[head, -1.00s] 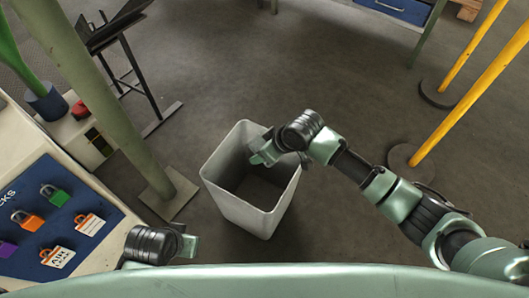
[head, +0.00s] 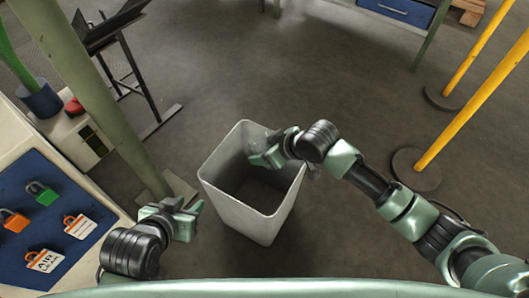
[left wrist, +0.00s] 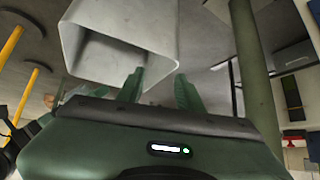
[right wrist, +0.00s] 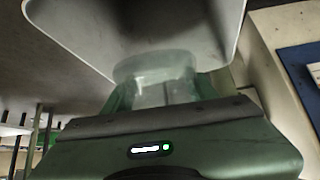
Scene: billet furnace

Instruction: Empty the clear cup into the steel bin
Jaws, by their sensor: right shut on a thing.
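The steel bin (head: 245,212) is a light grey square container standing upright on the floor, mid-picture in the head view. My right gripper (head: 262,157) is over its open top, near the far rim. In the right wrist view the clear cup (right wrist: 153,68) is between the fingers of my right gripper (right wrist: 160,92), which is shut on it. The bin's pale wall (right wrist: 90,35) lies beyond the cup. I cannot tell the cup's contents. My left gripper (head: 190,207) is open and empty, left of the bin; its spread fingers show in the left wrist view (left wrist: 160,90).
A green post (head: 110,100) stands left of the bin on a square foot. A blue padlock board (head: 50,215) is at the lower left. Yellow posts (head: 470,100) on round bases stand at the right. The floor behind the bin is clear.

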